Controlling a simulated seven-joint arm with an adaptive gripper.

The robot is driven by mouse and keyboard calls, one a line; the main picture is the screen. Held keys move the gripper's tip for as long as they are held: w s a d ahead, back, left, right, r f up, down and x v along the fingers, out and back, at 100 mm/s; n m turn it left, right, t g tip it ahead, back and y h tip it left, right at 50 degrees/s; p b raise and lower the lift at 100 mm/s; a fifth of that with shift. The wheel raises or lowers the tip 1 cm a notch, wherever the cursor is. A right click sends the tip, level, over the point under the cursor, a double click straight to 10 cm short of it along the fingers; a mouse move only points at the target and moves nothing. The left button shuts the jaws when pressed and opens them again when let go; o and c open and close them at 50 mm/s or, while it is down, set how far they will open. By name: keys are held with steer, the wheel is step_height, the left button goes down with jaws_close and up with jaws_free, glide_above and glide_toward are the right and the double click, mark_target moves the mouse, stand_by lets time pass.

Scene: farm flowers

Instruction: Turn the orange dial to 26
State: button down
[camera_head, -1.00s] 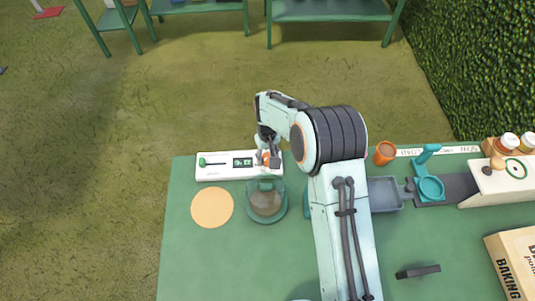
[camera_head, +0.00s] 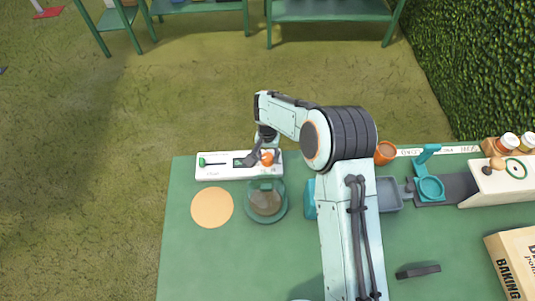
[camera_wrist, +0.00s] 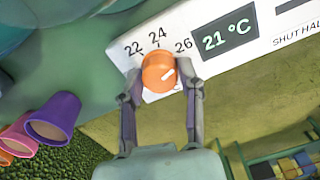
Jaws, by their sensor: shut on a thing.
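The orange dial (camera_head: 267,158) sits at the right end of a white control panel (camera_head: 212,172). In the wrist view the dial (camera_wrist: 157,70) has the numbers 22, 24 and 26 around its far side. Its short white mark points right and slightly up, on the side of the 26. The panel's dark display (camera_wrist: 226,31) reads 21 °C. My gripper (camera_wrist: 158,77) is shut on the dial, one finger on each side. In the head view my gripper (camera_head: 262,154) partly covers the display.
A glass jar (camera_head: 266,201) stands just in front of the panel, near the dial. A round tan mat (camera_head: 212,207) lies to its left. An orange pot (camera_head: 386,153) and a grey tray (camera_head: 389,193) are to the right of my arm.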

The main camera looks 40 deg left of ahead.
mark_target(268, 157)
steer(key=shift+f, duration=0.1)
stand_by(0.3)
steer(key=c, duration=0.7)
jaws_free()
step_height(268, 157, up, 12)
steer(key=shift+r, duration=0.1)
